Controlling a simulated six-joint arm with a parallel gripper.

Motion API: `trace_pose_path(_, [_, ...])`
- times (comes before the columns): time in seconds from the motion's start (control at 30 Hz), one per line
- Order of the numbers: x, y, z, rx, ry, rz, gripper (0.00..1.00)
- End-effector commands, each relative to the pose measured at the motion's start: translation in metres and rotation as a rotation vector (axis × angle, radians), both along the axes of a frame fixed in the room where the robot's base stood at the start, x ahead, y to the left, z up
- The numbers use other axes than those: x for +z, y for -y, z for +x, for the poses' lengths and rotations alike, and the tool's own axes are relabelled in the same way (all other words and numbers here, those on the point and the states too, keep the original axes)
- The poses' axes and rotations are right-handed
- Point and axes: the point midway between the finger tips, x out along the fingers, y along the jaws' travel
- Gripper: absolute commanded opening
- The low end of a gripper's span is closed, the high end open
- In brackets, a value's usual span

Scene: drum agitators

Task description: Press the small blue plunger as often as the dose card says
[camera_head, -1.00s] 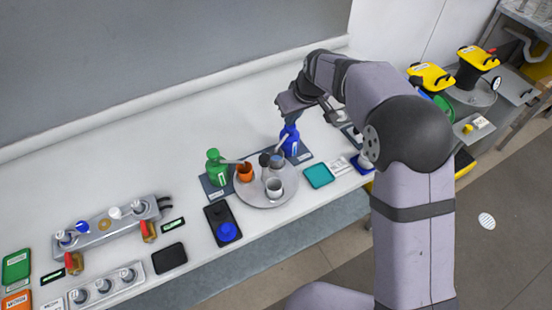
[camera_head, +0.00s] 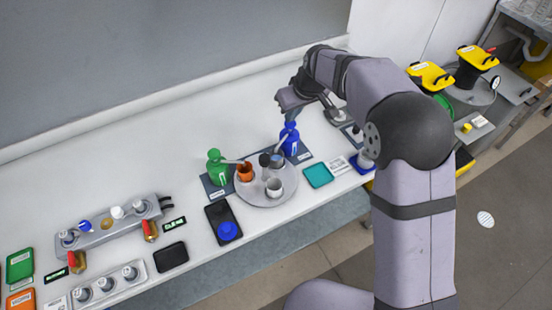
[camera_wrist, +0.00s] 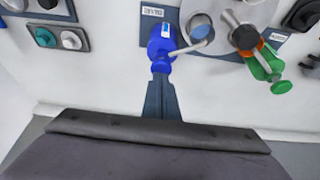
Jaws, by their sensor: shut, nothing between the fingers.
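My gripper (camera_head: 287,117) is shut and empty, pointing down right above that head. In the wrist view my gripper (camera_wrist: 161,82) is close to the head; contact cannot be told.
A green pump bottle (camera_head: 217,168) stands left, its spout over an orange cup (camera_head: 244,172). A black tray with a blue round piece (camera_head: 228,231) is in front. The back of the table is clear.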

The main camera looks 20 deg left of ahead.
Motion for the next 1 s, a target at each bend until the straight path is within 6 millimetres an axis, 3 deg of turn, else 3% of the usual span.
trace_pose_path(0.63, [-0.022, 0.0, -0.001, 0.0, -0.003, -0.001, 0.0])
trace_pose_path(1.0, [-0.018, 0.001, -0.001, 0.0, -0.003, -0.002, 0.0])
